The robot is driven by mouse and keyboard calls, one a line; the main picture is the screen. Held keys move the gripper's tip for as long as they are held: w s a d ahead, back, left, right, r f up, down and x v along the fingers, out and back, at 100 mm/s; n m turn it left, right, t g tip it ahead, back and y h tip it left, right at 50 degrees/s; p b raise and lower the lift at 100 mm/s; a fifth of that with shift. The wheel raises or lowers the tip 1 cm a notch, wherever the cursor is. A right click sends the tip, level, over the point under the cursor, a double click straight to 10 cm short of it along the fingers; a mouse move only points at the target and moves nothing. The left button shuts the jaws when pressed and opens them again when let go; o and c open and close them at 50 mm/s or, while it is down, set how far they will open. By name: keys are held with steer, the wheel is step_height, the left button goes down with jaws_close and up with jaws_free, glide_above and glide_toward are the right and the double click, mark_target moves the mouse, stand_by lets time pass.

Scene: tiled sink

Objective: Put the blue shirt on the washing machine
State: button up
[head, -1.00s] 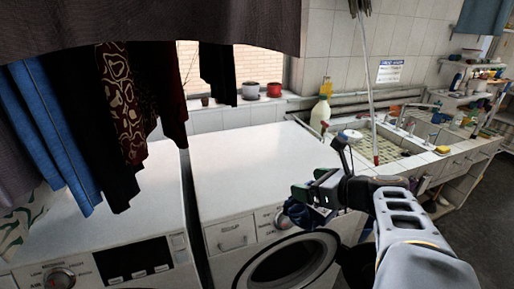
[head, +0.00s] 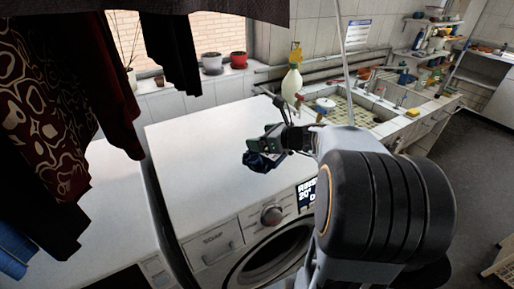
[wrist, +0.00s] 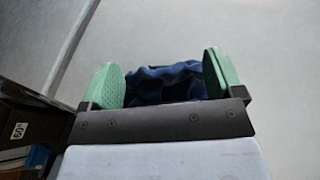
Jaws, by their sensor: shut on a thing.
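The blue shirt (head: 258,163) is a small dark-blue crumpled bundle hanging below my gripper (head: 264,143). In the wrist view the shirt (wrist: 168,83) lies bunched between the two green fingertips of my gripper (wrist: 165,78), which are shut on it. The washing machine (head: 200,135) is white, with a knob, a drawer and a round door on its front. My gripper holds the shirt over the right part of its top. The pale machine top (wrist: 200,25) fills the wrist view behind the shirt. I cannot tell whether the shirt touches it.
A second white machine (head: 112,205) stands at the left, with a narrow gap between. Dark clothes (head: 50,110) hang over it. Potted plants (head: 212,63) stand on the windowsill. A spray bottle (head: 291,84) and tiled sink (head: 362,110) are behind my arm. Most of the machine top is clear.

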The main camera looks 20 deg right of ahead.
steer(key=w+f, duration=0.2)
steer(key=f, duration=0.1)
steer(key=w+f, duration=0.1)
steer(key=f, duration=0.1)
steer(key=shift+w+d, duration=0.4)
steer(key=f, duration=0.3)
steer(key=shift+w, duration=0.2)
steer(key=shift+f, duration=0.2)
steer(key=shift+f, duration=0.2)
steer(key=o, duration=1.1)
steer(key=shift+r, duration=0.1)
